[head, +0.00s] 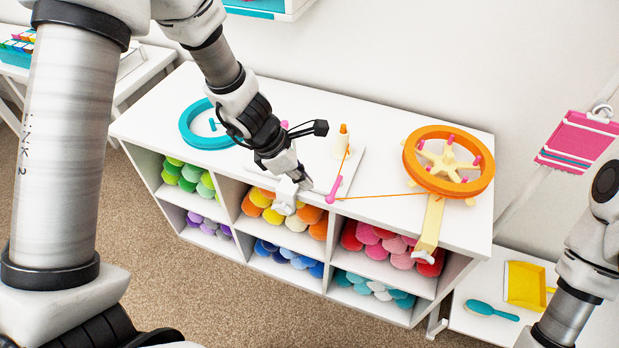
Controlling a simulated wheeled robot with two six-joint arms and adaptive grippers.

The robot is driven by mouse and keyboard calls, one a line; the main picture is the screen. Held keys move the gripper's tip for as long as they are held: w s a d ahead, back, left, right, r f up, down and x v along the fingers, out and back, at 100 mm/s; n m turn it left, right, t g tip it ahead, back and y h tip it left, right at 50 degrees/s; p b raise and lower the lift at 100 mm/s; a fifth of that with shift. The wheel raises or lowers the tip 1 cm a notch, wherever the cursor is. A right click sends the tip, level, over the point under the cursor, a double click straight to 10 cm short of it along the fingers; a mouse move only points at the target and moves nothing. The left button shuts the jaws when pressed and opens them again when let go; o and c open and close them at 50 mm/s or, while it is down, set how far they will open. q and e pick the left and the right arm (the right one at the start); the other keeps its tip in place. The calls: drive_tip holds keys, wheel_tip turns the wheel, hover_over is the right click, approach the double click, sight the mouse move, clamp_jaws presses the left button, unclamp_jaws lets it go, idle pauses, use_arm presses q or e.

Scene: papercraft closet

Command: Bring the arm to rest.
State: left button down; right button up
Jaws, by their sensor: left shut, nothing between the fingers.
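My left arm comes in from the left and reaches over the white shelf unit (380,208). My left gripper (306,186) is shut and empty, pointing down just above the front edge of the top, close to a pink piece (335,188) at the end of an orange thread. A small white block-like part (286,194) shows beside the gripper; I cannot tell what it belongs to. Part of my right arm shows at the lower right edge; its gripper is out of the picture.
On the top stand a teal ring (188,127), an orange spoked wheel (413,169) and a cream cone (340,144) with an orange tip. Coloured rolls fill the cubbies below. A yellow dustpan (524,285) and teal brush (491,311) lie at right. Pink sheets (577,140) hang on the wall.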

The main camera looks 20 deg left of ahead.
use_arm(q)
drive_tip(key=shift+s+a+r+p, duration=0.3)
drive_tip(key=shift+a+r+p, duration=0.05)
drive_tip(key=shift+a+r, duration=0.3)
use_arm(e)
drive_tip(key=shift+s+a+r, duration=0.1)
drive_tip(key=shift+a+r, duration=0.2)
drive_tip(key=shift+r, duration=0.6)
use_arm(q)
drive_tip(key=shift+d, duration=0.1)
drive_tip(key=shift+s, duration=0.1)
